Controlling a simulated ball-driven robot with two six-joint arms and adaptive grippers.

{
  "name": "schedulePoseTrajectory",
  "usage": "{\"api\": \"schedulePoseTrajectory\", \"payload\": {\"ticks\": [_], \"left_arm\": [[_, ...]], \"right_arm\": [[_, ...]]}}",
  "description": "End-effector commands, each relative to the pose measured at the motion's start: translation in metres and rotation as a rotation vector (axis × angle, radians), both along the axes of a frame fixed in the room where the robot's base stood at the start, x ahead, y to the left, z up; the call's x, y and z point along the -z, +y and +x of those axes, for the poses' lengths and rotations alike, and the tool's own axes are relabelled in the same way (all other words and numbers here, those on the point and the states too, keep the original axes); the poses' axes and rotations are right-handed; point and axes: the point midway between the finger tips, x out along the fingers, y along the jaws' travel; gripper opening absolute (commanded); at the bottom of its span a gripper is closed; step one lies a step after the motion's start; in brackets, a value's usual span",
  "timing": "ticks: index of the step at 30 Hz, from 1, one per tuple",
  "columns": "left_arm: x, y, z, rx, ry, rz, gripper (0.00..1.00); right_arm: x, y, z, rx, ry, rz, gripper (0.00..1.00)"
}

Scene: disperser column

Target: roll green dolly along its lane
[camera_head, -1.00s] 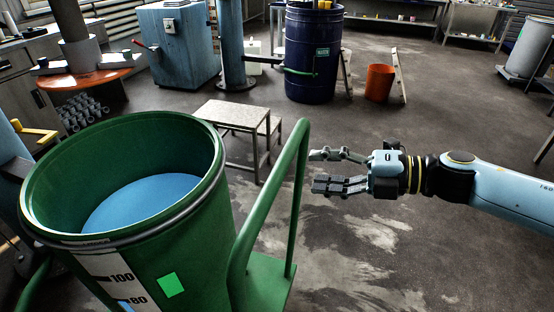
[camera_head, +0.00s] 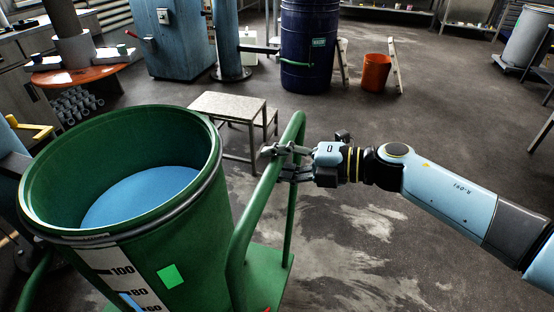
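The green dolly shows its upright tube handle (camera_head: 240,240) and part of its flat base (camera_head: 262,268). A large green tub (camera_head: 185,235) with blue contents (camera_head: 140,197) stands upright on it at the left. The tub has a white scale strip and a bright green square. My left gripper is not in view. The dolly's wheels and lane are hidden.
A small grey-topped table (camera_head: 228,107) stands just behind the handle. A dark blue drum (camera_head: 308,50), an orange bucket (camera_head: 375,73) and a blue cabinet (camera_head: 175,42) stand farther back. The scuffed floor (camera_head: 420,190) to the right is mostly free.

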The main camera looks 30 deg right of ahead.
Motion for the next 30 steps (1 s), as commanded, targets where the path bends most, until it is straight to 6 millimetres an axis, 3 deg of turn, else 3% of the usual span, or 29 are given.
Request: {"api": "schedulePoseTrajectory", "payload": {"ticks": [1, 6, 30], "left_arm": [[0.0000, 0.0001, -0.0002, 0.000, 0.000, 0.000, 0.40], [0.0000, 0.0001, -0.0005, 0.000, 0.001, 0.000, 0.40], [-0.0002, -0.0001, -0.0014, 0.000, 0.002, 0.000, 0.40]], "right_arm": [[0.0000, -0.0001, -0.0001, 0.000, 0.000, 0.000, 0.21], [0.0000, -0.0002, -0.0002, 0.000, 0.000, 0.000, 0.00], [-0.0003, -0.0007, -0.0005, 0.000, 0.001, -0.001, 0.00]]}}
